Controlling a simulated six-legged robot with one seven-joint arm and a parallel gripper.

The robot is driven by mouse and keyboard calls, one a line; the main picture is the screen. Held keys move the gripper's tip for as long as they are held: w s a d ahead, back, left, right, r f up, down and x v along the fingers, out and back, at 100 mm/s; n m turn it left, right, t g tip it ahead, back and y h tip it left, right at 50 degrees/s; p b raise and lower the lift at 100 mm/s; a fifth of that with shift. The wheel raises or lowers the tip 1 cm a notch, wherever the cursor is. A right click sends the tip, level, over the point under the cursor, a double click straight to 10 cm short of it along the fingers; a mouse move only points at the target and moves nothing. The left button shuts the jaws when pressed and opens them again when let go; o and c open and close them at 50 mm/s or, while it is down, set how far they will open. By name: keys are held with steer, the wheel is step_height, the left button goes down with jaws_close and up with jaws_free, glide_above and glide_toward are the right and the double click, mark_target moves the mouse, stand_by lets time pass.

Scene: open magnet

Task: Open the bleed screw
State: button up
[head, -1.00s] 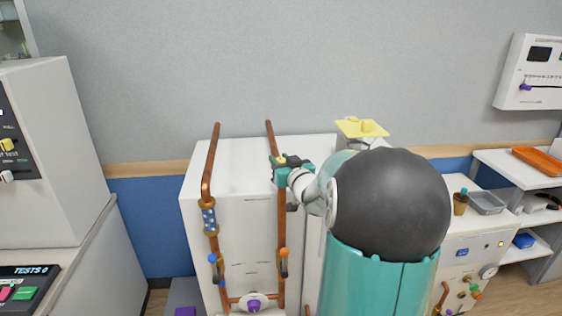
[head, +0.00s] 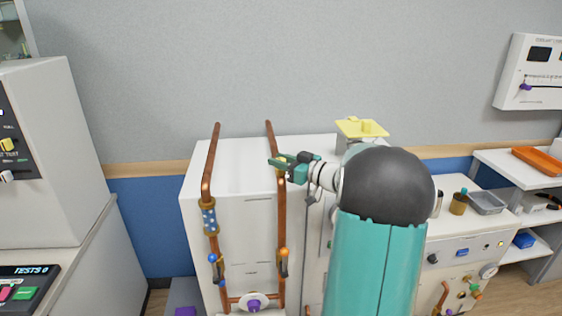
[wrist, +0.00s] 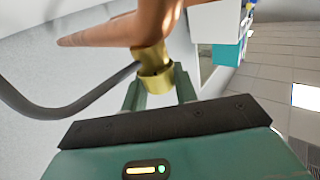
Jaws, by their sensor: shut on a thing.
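My gripper (head: 280,163) is at the upper part of the right copper pipe (head: 281,206) on the white cabinet. In the wrist view the fingers (wrist: 160,92) are shut on a brass fitting (wrist: 156,82), which I take to be the bleed screw. It sits below the copper pipe (wrist: 145,25). A dark grey hose (wrist: 75,108) runs from beside the fitting to the left. In the head view the fitting is mostly hidden by the gripper, and its turn angle cannot be told.
The left copper pipe (head: 209,165) stands beside it with a blue patterned section. Both pipes have valves with blue and orange handles lower down. A purple knob (head: 254,305) sits at the bottom. A yellow plate (head: 362,128) is behind my arm. Shelves stand at the right.

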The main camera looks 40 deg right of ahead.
steer(key=n+g+y, duration=0.2)
steer(key=n+y, duration=0.1)
steer(key=y, duration=0.1)
steer(key=n+g+y, duration=0.3)
steer(key=y, duration=0.1)
steer(key=shift+d+f+y, duration=0.1)
steer(key=shift+y, duration=0.3)
steer(key=n+g+y, duration=0.3)
steer(key=n+g, duration=0.1)
steer(key=g, duration=0.1)
steer(key=shift+n+g, duration=0.3)
steer(key=shift+g+y, duration=0.3)
steer(key=shift+y, duration=0.1)
steer(key=o, duration=1)
steer(key=shift+c, duration=0.2)
steer(key=shift+r+n, duration=0.2)
steer(key=shift+n, duration=0.1)
